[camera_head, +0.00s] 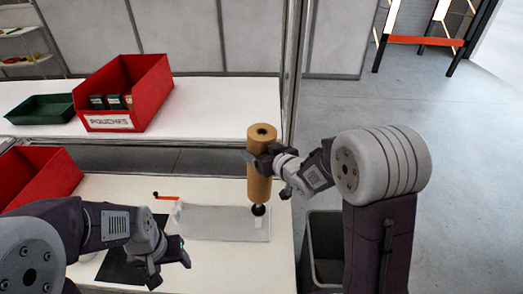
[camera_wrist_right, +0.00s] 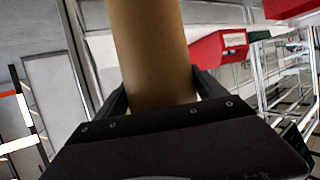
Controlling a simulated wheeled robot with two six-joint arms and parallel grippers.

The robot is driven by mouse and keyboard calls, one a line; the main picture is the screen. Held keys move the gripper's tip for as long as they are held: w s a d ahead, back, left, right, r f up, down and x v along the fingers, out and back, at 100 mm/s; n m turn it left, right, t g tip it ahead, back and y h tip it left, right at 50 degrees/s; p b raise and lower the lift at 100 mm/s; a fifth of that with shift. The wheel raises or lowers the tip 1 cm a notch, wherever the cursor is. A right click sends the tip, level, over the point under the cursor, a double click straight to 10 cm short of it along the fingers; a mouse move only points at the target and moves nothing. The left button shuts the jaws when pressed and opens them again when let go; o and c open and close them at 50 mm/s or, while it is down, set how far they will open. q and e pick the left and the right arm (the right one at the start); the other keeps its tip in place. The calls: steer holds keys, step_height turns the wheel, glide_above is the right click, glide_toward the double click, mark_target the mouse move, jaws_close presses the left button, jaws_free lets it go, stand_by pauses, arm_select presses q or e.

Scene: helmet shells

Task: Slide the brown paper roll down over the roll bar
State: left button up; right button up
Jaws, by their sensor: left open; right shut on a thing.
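The brown paper roll (camera_head: 260,180) is upright in the head view, over the right end of a pale plate on the table. My right gripper (camera_head: 262,160) is shut on its upper half from the right. The right wrist view shows the roll (camera_wrist_right: 150,50) between both fingers (camera_wrist_right: 160,95). A black round piece (camera_head: 258,210), possibly part of the roll bar, shows right under the roll's lower end. I cannot tell whether the roll is around the bar or above it. My left gripper (camera_head: 172,266) is open and empty, low over a black mat, left of the plate.
The pale plate (camera_head: 210,225) lies on the white table (camera_head: 105,187), near a small red-handled item (camera_head: 166,197). A red pouches bin (camera_head: 150,85) and a green tray (camera_head: 42,108) stand on the back shelf. A grey bin (camera_head: 325,230) stands right of the table.

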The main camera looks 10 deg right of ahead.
step_height(320, 180, down, 8)
steer(key=b, duration=0.7)
steer(key=shift+a+f, duration=0.15)
stand_by(0.4)
steer(key=o, duration=2)
steer(key=b+v, duration=0.2)
steer(key=v, duration=0.7)
steer(key=shift+s+f, duration=0.1)
